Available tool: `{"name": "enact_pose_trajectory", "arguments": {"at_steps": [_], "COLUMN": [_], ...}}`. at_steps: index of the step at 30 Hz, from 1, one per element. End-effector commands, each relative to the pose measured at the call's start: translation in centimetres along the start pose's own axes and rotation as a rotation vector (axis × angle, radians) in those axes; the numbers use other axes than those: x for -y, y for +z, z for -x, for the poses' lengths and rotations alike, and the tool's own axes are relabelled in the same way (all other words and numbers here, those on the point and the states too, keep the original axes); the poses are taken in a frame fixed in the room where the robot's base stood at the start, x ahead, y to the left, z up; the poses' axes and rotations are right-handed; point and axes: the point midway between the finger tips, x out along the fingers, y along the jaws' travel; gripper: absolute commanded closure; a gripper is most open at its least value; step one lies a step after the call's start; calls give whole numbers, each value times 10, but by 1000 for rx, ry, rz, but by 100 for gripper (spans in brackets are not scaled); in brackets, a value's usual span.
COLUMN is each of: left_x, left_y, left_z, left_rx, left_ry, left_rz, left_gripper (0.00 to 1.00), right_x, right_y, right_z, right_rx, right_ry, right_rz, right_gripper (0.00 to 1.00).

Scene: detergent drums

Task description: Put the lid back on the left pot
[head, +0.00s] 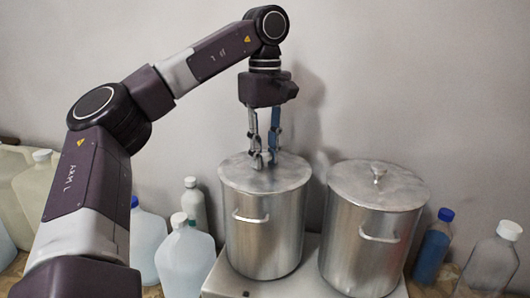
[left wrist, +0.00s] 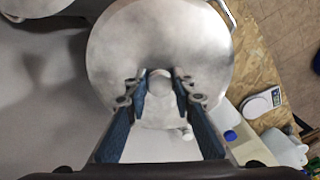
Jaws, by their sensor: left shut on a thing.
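The left pot (head: 262,238) is a shiny metal pot with a side handle. Its round metal lid (head: 236,178) lies across the pot's top and looks level, with no clear gap at the rim. My left gripper (head: 264,164) points straight down over the middle of the lid. Its fingers are shut on the lid's knob, which is mostly hidden in the head view. In the left wrist view the knob (left wrist: 160,84) shows between the fingertips, and the lid (left wrist: 165,35) fills the upper middle. My right gripper is in neither view.
A second metal pot (head: 362,243) with its lid (head: 390,187) on stands close on the right. Several bottles and jugs stand left of the pots, including a white-capped jug (head: 184,258). A blue bottle (head: 432,250) and a clear bottle (head: 490,262) stand at the right.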

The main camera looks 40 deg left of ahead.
Motion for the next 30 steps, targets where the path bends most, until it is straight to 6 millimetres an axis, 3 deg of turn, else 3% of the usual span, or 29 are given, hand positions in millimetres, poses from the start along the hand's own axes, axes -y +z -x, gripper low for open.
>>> {"name": "enact_pose_trajectory", "arguments": {"at_steps": [10, 11, 15, 22, 27, 30], "left_x": [0, 0, 0, 0, 0, 0], "left_y": [0, 0, 0, 0, 0, 0], "left_z": [0, 0, 0, 0, 0, 0], "left_rx": [0, 0, 0, 0, 0, 0], "left_ry": [1, 1, 1, 0, -1, -1], "left_rz": [0, 0, 0, 0, 0, 0], "left_gripper": [100, 75, 59, 57, 39, 39], "right_x": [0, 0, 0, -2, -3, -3], "right_y": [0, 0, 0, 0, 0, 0], "right_z": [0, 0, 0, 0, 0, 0], "right_rx": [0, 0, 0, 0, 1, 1], "right_ry": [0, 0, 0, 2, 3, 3], "right_rz": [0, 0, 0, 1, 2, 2], "right_gripper": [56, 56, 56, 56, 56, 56]}}
